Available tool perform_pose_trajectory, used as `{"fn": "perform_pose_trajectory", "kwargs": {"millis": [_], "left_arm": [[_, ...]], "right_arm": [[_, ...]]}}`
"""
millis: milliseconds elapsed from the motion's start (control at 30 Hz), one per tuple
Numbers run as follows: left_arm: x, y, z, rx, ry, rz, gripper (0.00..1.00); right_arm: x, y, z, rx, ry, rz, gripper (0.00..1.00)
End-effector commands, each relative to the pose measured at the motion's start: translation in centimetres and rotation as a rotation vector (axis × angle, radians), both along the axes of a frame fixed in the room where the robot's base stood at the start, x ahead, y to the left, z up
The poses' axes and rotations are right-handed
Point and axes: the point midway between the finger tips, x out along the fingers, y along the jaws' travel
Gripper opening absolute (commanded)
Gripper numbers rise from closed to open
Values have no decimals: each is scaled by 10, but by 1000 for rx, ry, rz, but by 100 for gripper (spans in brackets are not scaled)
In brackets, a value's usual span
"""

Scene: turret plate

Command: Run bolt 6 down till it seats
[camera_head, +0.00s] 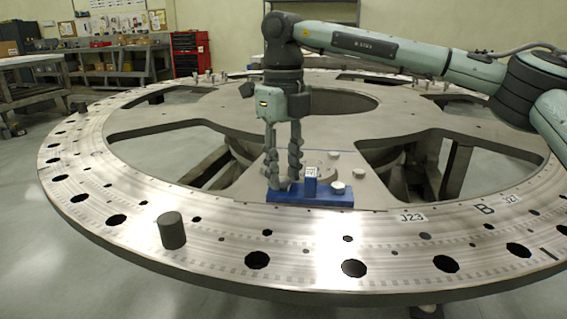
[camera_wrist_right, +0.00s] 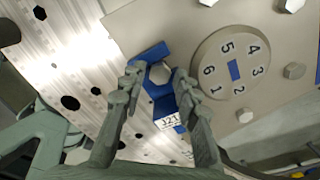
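My right gripper (camera_head: 284,184) points down at the blue fixture (camera_head: 330,197) on the near inner edge of the turret plate. In the wrist view, the fingertips of my right gripper (camera_wrist_right: 158,73) stand on either side of a grey hex bolt head (camera_wrist_right: 160,73). The bolt is beside the 6 on the numbered disc (camera_wrist_right: 218,82), over the blue fixture (camera_wrist_right: 150,53). The fingers are apart, with small gaps seeming to show beside the head. How deep the bolt sits is hidden. My left gripper is in neither view.
Other hex bolts (camera_wrist_right: 294,71) ring the disc; one bolt (camera_head: 338,187) stands right of the tagged upright blue block (camera_head: 311,181). A dark cylinder (camera_head: 171,230) stands on the plate's front left rim (camera_head: 215,255). The plate has several holes and large openings.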

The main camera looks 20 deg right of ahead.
Motion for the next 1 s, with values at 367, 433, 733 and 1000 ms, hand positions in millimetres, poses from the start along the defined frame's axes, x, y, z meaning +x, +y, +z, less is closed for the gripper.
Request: {"fn": "perform_pose_trajectory", "kwargs": {"millis": [367, 433, 733, 1000], "left_arm": [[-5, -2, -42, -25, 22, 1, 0], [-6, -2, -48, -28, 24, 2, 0], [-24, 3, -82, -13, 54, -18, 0], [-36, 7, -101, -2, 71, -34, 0]], "right_arm": [[0, 0, 2, 2, 2, 692, 31], [0, 1, 1, 3, 1, 820, 31], [0, 1, 1, 1, 0, 1364, 31], [0, 0, 0, 1, 0, 1804, 31]]}}
